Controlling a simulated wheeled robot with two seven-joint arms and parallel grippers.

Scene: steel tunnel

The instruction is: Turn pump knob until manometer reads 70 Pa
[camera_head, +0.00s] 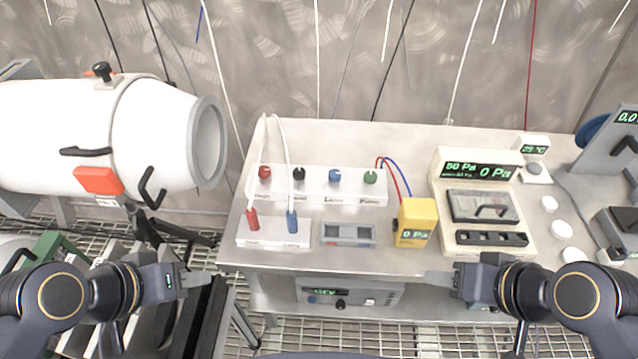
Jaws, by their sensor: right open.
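A white valve block (318,190) stands on the steel table with red, black, blue and green knobs in a row. The green knob (371,177) at its right end sits above a label that seems to read Pump. A yellow handheld manometer (416,218) stands in front and to the right, its display showing 0 Pa. My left gripper (205,280) is off the table's front left corner, seen edge-on, with its jaw gap hidden. My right gripper (436,278) is open near the table's front edge, below the manometer. Both are apart from the knobs.
A white instrument (447,215) reads 50 Pa and 0 Pa. Red and blue tubes (396,176) arch from the block to the manometer. A connector block (270,240) and a grey tray (348,243) lie in front. A large white cylinder (60,135) stands left.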

